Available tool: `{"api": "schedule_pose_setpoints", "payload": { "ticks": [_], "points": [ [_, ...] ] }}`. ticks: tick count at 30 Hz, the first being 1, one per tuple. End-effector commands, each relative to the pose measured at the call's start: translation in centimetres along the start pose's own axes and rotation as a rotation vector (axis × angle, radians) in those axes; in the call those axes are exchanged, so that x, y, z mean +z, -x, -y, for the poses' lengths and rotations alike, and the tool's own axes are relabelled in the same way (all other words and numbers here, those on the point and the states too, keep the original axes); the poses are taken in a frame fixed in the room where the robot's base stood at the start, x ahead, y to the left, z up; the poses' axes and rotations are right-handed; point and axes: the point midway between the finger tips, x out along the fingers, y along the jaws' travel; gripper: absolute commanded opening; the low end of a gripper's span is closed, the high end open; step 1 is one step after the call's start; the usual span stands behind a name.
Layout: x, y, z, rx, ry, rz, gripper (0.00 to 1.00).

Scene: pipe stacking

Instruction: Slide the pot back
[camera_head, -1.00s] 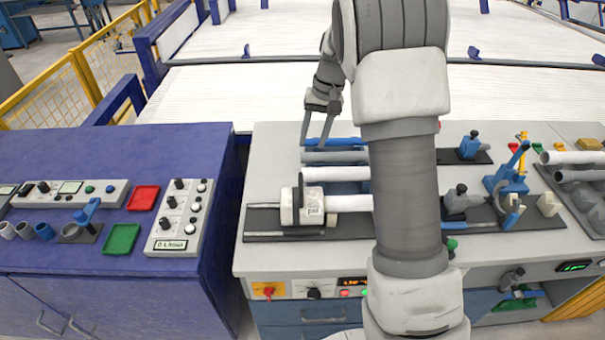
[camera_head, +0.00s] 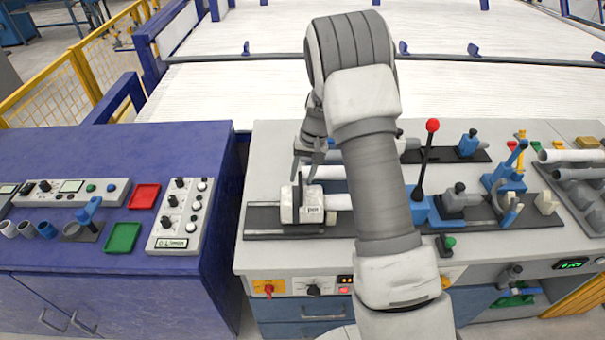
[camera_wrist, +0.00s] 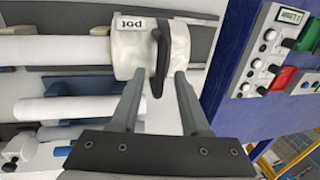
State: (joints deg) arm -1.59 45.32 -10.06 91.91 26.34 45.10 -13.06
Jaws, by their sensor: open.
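The pot (camera_head: 303,205) is a white block marked "pot". It sits on a dark rail base (camera_head: 266,220) at the left of the grey bench, with a white pipe (camera_head: 338,202) running from its right side. In the wrist view the pot (camera_wrist: 138,50) carries a dark upright handle (camera_wrist: 159,62). My gripper (camera_head: 305,180) is just above the pot. In the wrist view my gripper (camera_wrist: 160,85) is open, with its two fingertips on either side of the handle. I cannot tell whether they touch it.
More white pipe (camera_wrist: 65,108) lies beside the pot's rail on blue supports. A purple cabinet (camera_head: 110,160) with a control box (camera_head: 180,218) stands to the left across a gap.

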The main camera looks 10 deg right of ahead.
Motion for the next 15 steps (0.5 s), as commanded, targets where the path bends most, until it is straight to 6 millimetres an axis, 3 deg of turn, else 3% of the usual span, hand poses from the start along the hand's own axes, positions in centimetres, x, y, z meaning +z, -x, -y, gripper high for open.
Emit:
{"api": "schedule_pose_setpoints", "payload": {
  "ticks": [2,9,15],
  "points": [
    [0.01,0.01,0.01,0.000,0.000,0.000,0.44],
    [0.01,0.04,0.00,0.000,0.000,0.000,0.01],
    [0.00,0.05,0.00,0.000,0.000,0.000,0.00]
  ]
}}
